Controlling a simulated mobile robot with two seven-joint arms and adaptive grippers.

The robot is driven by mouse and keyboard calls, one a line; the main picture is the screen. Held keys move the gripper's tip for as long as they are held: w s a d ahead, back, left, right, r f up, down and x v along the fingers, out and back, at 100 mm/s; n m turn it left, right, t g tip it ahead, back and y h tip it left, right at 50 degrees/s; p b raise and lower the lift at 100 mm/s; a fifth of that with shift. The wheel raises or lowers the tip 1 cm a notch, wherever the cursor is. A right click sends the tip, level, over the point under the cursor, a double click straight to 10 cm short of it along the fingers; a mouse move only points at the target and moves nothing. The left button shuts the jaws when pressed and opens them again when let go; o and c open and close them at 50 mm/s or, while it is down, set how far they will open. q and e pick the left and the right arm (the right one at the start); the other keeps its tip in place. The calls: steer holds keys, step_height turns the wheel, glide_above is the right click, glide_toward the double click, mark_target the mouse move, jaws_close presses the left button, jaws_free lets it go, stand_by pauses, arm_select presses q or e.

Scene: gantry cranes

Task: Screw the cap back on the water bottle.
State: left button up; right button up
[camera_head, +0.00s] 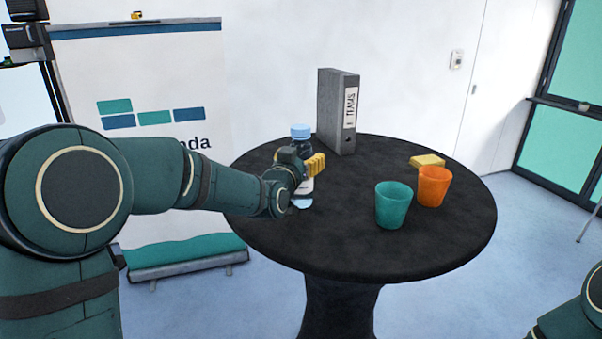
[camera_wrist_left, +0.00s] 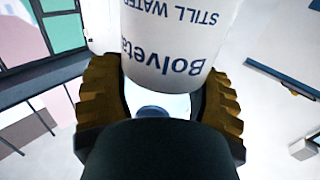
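The water bottle (camera_head: 306,186) stands upright at the left side of the round black table (camera_head: 440,248). A light-blue cap (camera_head: 300,131) sits at its top; I cannot tell whether it is screwed tight. My left gripper (camera_head: 304,166) is at the bottle's middle, its yellow fingers around it. In the left wrist view the bottle's white label (camera_wrist_left: 175,50) fills the space between the fingers (camera_wrist_left: 162,100), which appear to press on both sides. The gripper and wrist hide part of the bottle. My right gripper is not in view; only part of my right arm shows at the lower right.
A grey binder (camera_head: 337,110) stands behind the bottle. A teal cup (camera_head: 392,206), an orange cup (camera_head: 433,187) and a yellow block (camera_head: 427,161) are on the table's right half. The table's front is clear. A banner stand (camera_head: 190,262) is at the left.

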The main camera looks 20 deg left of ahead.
mark_target(301, 126)
arm_select(q)
steer(key=shift+r, duration=0.2)
step_height(301, 126, up, 10)
steer(key=shift+f+p, duration=0.1)
steer(key=shift+p, duration=0.6)
steer(key=o, duration=0.5)
steer(key=c, duration=0.5)
steer(key=shift+c, duration=0.2)
steer(key=shift+f, duration=0.1)
